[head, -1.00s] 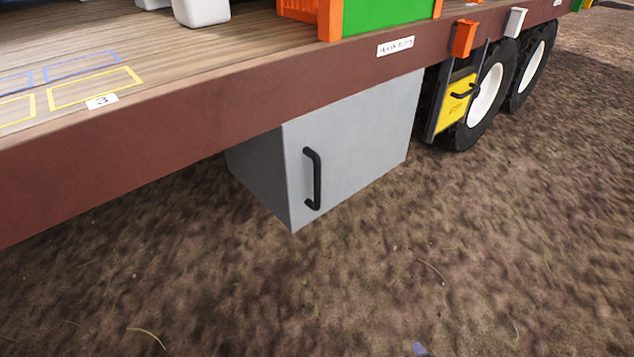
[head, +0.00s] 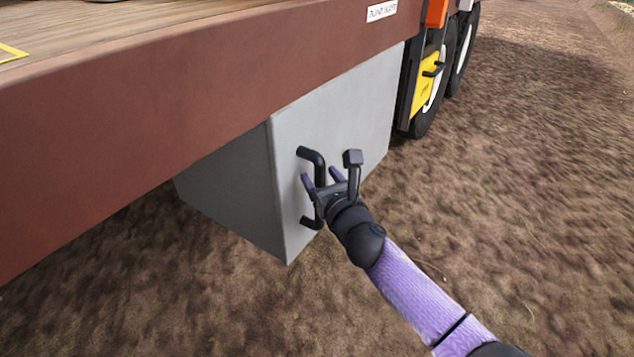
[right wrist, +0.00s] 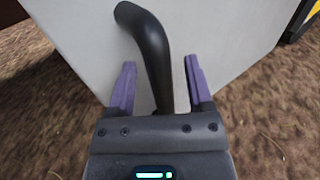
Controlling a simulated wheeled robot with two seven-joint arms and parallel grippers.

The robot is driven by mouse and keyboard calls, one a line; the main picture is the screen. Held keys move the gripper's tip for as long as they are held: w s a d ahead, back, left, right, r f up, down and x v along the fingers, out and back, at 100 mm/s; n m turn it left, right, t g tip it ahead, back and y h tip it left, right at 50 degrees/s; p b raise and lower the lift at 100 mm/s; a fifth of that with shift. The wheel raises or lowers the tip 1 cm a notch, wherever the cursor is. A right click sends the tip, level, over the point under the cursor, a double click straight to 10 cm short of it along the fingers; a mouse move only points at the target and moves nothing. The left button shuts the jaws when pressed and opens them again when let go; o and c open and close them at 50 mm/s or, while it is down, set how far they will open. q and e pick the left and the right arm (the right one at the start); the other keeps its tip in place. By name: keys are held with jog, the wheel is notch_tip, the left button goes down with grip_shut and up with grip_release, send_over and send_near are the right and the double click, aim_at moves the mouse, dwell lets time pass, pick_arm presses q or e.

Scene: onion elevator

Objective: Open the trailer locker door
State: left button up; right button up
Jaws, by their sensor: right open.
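The grey locker (head: 335,105) hangs under the trailer bed, and its door is shut. A black bar handle (head: 313,156) stands upright near the left edge of the door. My right gripper (head: 321,178) is open at the handle, with one finger on each side of the bar. In the right wrist view, the handle (right wrist: 150,50) runs down between the two purple fingers (right wrist: 158,82), with gaps showing on both sides. The middle of the handle is partly hidden by the gripper in the head view. My left gripper is not in view.
The brown trailer edge (head: 180,110) overhangs the locker. A yellow panel (head: 427,85) with a black handle and the wheels (head: 460,50) are beyond it. Open bare ground (head: 530,180) lies to the right and in front.

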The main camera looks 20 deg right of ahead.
jog(key=shift+w, duration=0.45)
grip_shut()
dwell(0.6)
dwell(0.4)
